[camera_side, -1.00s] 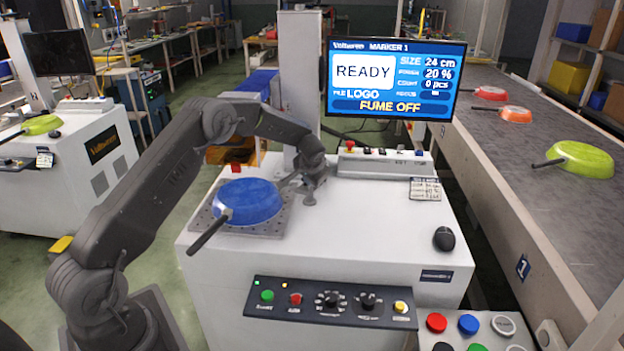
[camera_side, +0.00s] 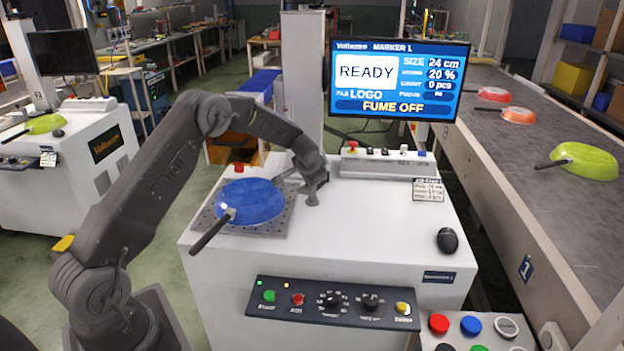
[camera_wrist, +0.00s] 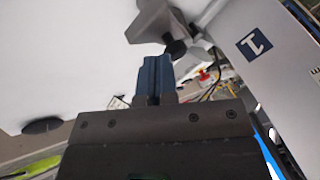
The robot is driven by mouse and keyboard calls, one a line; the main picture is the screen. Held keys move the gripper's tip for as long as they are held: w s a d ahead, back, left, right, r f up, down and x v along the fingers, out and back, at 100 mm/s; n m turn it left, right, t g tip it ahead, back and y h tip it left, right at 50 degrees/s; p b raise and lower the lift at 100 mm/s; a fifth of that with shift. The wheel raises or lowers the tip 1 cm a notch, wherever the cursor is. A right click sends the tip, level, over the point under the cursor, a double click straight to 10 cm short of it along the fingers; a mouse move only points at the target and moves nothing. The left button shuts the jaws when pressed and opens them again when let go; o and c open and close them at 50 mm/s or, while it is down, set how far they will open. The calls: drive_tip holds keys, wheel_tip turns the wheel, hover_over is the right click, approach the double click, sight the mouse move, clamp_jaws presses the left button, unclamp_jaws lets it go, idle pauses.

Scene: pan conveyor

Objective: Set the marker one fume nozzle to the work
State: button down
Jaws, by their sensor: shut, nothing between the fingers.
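The marker one fume nozzle is a grey piece beside the marker column. In the side view it shows only partly, as a grey arm (camera_side: 286,174) between the blue pan and my gripper. In the wrist view I take the grey flared body (camera_wrist: 152,20) with a dark knob (camera_wrist: 175,48) to be it, just beyond my fingertips. My gripper (camera_side: 313,202) is shut and empty, low over the white table right of the pan. Its blue fingers (camera_wrist: 155,70) are together in the wrist view. Whether they touch the knob is unclear. The blue pan (camera_side: 250,200) lies upside down on the perforated plate (camera_side: 284,220).
The screen (camera_side: 395,80) reads READY, 24 cm, 20 %, 0 pcs, LOGO, FUME OFF. The marker column (camera_side: 303,80) stands behind my gripper. A control panel (camera_side: 333,303) is at the front. A conveyor (camera_side: 540,190) with pans runs at right.

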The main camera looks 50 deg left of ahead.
drive_tip(key=shift+s+a+m, duration=0.15)
drive_tip(key=shift+m, duration=0.25)
drive_tip(key=shift+s+a, duration=0.3)
drive_tip(key=shift+s+a+m+t+h, duration=0.3)
drive_tip(key=shift+a+m+h, duration=0.1)
drive_tip(key=shift+m+h, duration=0.25)
drive_tip(key=shift+a, duration=0.15)
drive_tip(key=shift+s+a, duration=0.1)
drive_tip(key=shift+a, duration=0.1)
drive_tip(key=shift+d, duration=0.1)
idle(0.5)
